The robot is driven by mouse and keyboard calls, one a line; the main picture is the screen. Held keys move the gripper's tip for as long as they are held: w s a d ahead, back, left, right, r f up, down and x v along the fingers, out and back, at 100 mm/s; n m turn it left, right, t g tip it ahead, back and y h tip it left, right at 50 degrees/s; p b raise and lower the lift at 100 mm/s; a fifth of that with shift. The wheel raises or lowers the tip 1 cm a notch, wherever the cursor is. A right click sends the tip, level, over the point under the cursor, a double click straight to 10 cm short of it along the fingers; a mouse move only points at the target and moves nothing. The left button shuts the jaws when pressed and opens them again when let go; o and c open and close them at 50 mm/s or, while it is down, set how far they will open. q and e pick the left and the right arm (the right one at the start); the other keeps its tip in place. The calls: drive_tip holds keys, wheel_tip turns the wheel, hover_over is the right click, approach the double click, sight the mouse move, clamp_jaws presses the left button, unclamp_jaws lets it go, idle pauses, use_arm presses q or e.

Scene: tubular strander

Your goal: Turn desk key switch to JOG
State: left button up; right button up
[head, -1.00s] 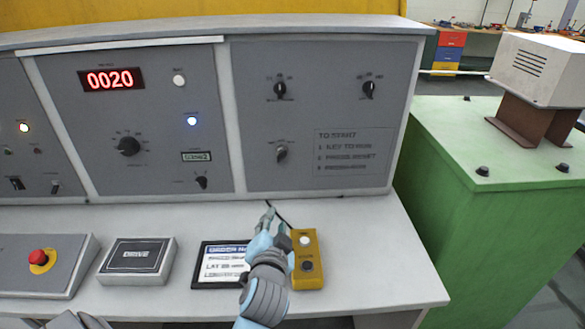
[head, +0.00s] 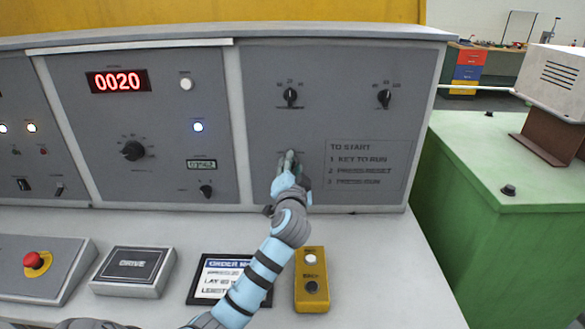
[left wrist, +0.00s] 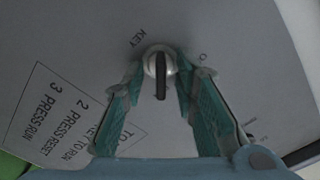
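The key switch (left wrist: 160,61) is a round silver lock with a dark key bar, below the printed word KEY in the left wrist view. In that view the bar points down the picture, towards my wrist. My left gripper (left wrist: 160,78) is open, with one green finger on each side of the switch. Whether the fingertips touch it I cannot tell. In the head view my left gripper (head: 289,163) is at the lower part of the right-hand panel and hides the switch. The JOG marking is not readable. My right gripper is not in view.
Two black knobs (head: 290,96) (head: 384,97) sit above on the same grey panel (head: 340,125). A printed start list (head: 365,166) is to the right. A yellow button box (head: 312,282) and an order card (head: 216,277) lie on the desk below.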

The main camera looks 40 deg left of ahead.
use_arm(q)
drive_tip(key=shift+s, duration=0.1)
clamp_jaws()
drive_tip(key=shift+n, duration=0.5)
drive_tip(key=n+b, duration=0.2)
drive_tip(key=n, duration=0.1)
drive_tip(key=shift+a+n, duration=0.1)
drive_tip(key=shift+n, duration=0.2)
drive_tip(key=shift+a+r+n+b, duration=0.1)
drive_tip(key=shift+n+b, duration=0.9)
drive_tip(key=shift+n, duration=1.1)
